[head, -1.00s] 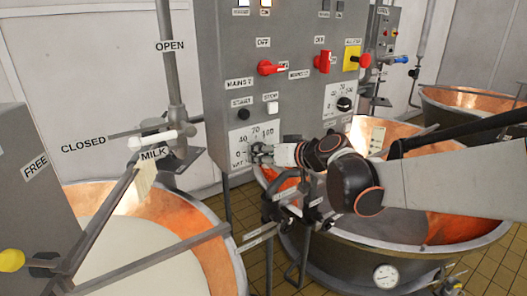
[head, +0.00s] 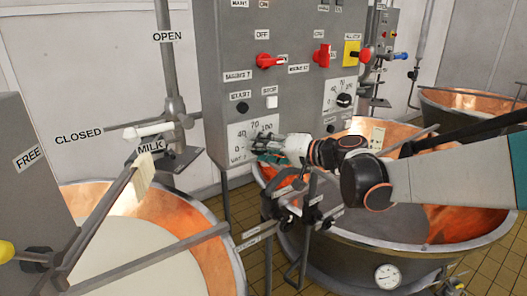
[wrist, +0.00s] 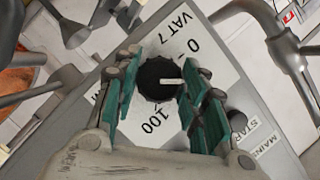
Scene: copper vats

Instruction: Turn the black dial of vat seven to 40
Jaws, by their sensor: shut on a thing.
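The black dial of vat seven (wrist: 157,79) shows in the wrist view between the green-padded fingers of my gripper (wrist: 158,92). The fingers are shut on its two sides. Its white pointer faces right in that view, between the printed 0 and 100; the marks between them are hidden behind the right finger. The dial plate (wrist: 221,68) reads VAT 7. In the head view my gripper (head: 264,148) is at the lower left plate (head: 238,146) of the grey control box, and covers the dial there.
A second black dial (head: 344,100) sits to the right on the same box (head: 225,60). Red switches (head: 263,61), a yellow-backed red knob (head: 362,55) and push buttons (head: 271,102) are above. A copper vat (head: 300,235) with pipework stands below my arm; a milk-filled vat (head: 215,260) is at left.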

